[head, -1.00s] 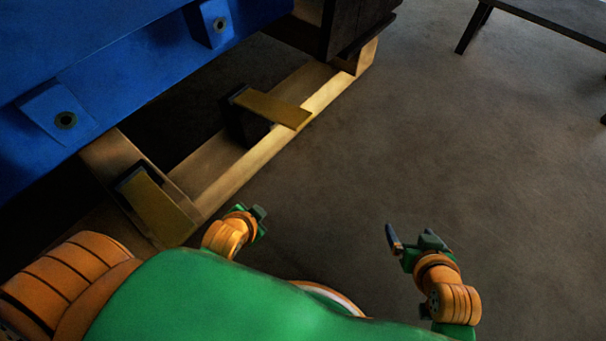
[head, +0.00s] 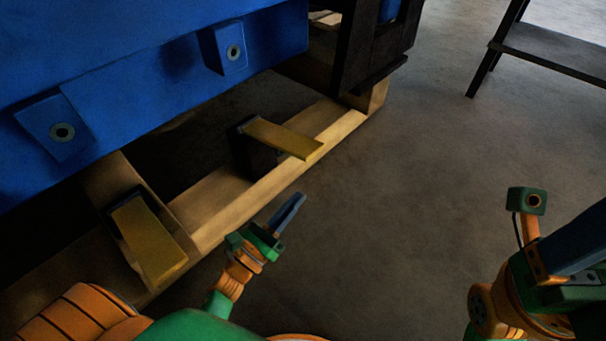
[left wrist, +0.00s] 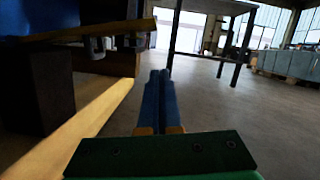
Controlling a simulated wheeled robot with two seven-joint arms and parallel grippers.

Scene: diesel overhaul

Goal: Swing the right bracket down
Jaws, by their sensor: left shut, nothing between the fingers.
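The right bracket (head: 285,138) is a flat yellow plate that sticks out level from a black block (head: 252,155) over the wooden beam. In the left wrist view, a plate that looks like this bracket (left wrist: 85,31) shows nearly edge-on at upper left. My left gripper (head: 289,212) is shut and empty, below the bracket in the head view, on the open-floor side of the beam and apart from it. Its blue fingers lie together in the left wrist view (left wrist: 158,98). My right gripper (head: 578,240) is cut off by the right edge; its tips are hidden.
A second yellow bracket (head: 148,240) lies to the left. A blue engine body (head: 140,75) with bolted lugs hangs over the wooden beam (head: 235,215). A dark table (head: 550,48) stands at upper right. The floor (head: 400,180) between is clear.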

